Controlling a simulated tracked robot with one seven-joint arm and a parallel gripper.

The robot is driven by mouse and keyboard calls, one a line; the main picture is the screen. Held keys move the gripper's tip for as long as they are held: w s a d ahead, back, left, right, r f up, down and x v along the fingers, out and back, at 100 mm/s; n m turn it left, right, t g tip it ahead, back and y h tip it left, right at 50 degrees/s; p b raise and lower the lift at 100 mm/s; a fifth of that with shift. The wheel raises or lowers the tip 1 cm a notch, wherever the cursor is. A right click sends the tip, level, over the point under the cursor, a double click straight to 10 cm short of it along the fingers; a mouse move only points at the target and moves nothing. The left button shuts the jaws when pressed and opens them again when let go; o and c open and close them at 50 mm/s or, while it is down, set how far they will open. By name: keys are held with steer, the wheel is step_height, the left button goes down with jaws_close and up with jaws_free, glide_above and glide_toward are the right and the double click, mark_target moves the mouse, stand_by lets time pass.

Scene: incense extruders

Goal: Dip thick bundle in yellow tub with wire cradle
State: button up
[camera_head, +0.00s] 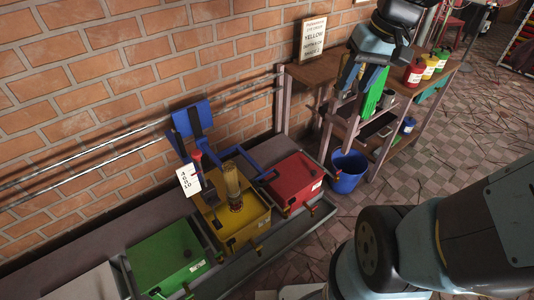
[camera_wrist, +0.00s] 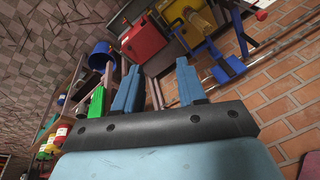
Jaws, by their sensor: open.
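The yellow tub (camera_head: 255,222), a boxy container, stands on the low bench between a green and a red one. It also shows at the top of the wrist view (camera_wrist: 182,10). An upright tan cylinder with a dark base (camera_head: 232,182) stands at the yellow tub; I cannot tell whether it is the thick bundle. No wire cradle can be made out. My gripper (camera_head: 350,92) is open and empty, over the wooden shelf and well away from the yellow tub. Its fingers (camera_wrist: 158,68) are spread apart. A long green object (camera_head: 376,92) shows beside them, apparently outside the jaws.
The green tub (camera_head: 168,262) and red tub (camera_head: 292,180) flank the yellow one. A blue lever frame (camera_head: 192,118) rises behind, near wall rails. A blue bucket (camera_head: 348,172) stands by the shelf (camera_head: 312,73), which holds a sign (camera_head: 313,37) and coloured containers (camera_head: 414,73).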

steer(key=w+a+f+g+y, duration=0.1)
steer(key=w+f+g+y, duration=0.15)
steer(key=w+f, duration=0.4)
steer(key=w+a+f+g+y, duration=0.1)
steer(key=w+f+y, duration=0.25)
steer(key=f, duration=0.65)
steer(key=w+a+f+g+y, duration=0.1)
steer(key=w+f+y, duration=0.2)
steer(key=w+f, duration=0.45)
steer(key=m+t+y, duration=0.5)
steer(key=t, duration=0.1)
glide_toward(271, 180)
steer(key=shift+g, duration=0.25)
steer(key=x, duration=1)
steer(key=shift+w+a+f, duration=0.1)
steer(key=shift+w+f, duration=0.05)
steer(key=shift+f, duration=0.25)
jaws_close()
